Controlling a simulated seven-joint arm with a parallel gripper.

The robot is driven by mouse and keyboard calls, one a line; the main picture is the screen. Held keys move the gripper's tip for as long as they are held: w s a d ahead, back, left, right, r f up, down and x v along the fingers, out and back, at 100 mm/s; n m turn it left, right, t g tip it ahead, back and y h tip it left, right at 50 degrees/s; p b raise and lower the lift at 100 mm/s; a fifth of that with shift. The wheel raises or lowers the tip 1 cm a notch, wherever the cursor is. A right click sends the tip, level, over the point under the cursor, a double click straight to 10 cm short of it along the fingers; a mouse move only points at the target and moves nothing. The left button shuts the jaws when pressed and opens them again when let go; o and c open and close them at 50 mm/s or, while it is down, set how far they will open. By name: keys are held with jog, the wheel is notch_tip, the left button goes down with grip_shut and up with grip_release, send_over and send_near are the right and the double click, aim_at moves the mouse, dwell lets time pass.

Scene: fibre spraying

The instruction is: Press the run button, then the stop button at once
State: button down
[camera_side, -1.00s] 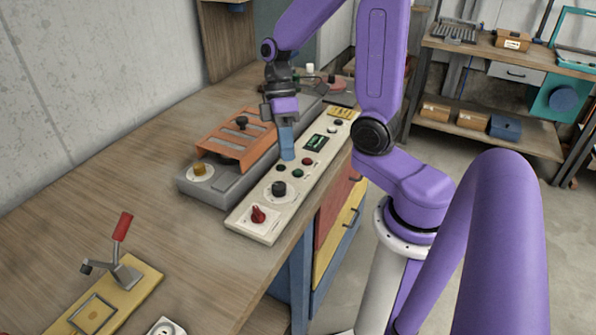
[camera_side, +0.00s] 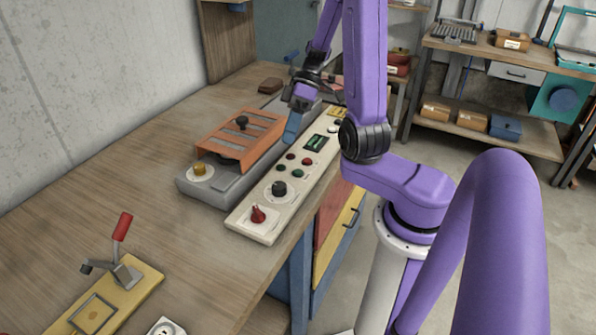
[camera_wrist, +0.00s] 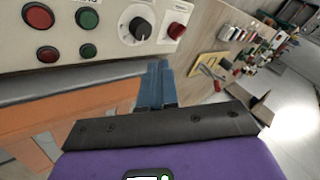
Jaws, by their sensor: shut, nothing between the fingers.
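The cream control panel (camera_side: 262,208) lies along the front of the bench. Red buttons (camera_side: 307,161) and green buttons (camera_side: 297,174) sit in a cluster between its black knob (camera_side: 279,189) and the small display (camera_side: 316,142). The wrist view also shows red buttons (camera_wrist: 38,16) and green buttons (camera_wrist: 87,18) at upper left. I cannot read which is run or stop. My gripper (camera_side: 287,142) has its blue fingers together and empty, tilted, and appears raised above the panel behind the buttons. In the wrist view my fingertips (camera_wrist: 158,68) point toward the panel edge, apart from the buttons.
A red selector (camera_side: 258,214) is at the panel's near end. A grey machine with an orange slatted cover (camera_side: 240,139) and yellow knob (camera_side: 200,169) stands behind the panel. A toggle clamp with red handle (camera_side: 123,227) stands at lower left. The bench between is clear.

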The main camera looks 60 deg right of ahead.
aim_at(300, 169)
jog(key=shift+s+d+m+t+y, duration=0.1)
jog(key=shift+s+d+m+t, duration=0.1)
jog(key=shift+d+t, duration=0.4)
jog(key=shift+s+d+m+t+y, duration=0.1)
jog(key=shift+d+m+t, duration=0.1)
jog(key=shift+d+t, duration=0.35)
jog(key=shift+s+d+m+t+y, duration=0.1)
jog(key=shift+s+d+m+t, duration=0.1)
jog(key=shift+d+t, duration=0.35)
jog(key=shift+d, duration=0.1)
jog(key=shift+f, duration=0.15)
jog(key=shift+f, duration=4.35)
jog(key=shift+f, duration=0.15)
jog(key=shift+f, duration=0.25)
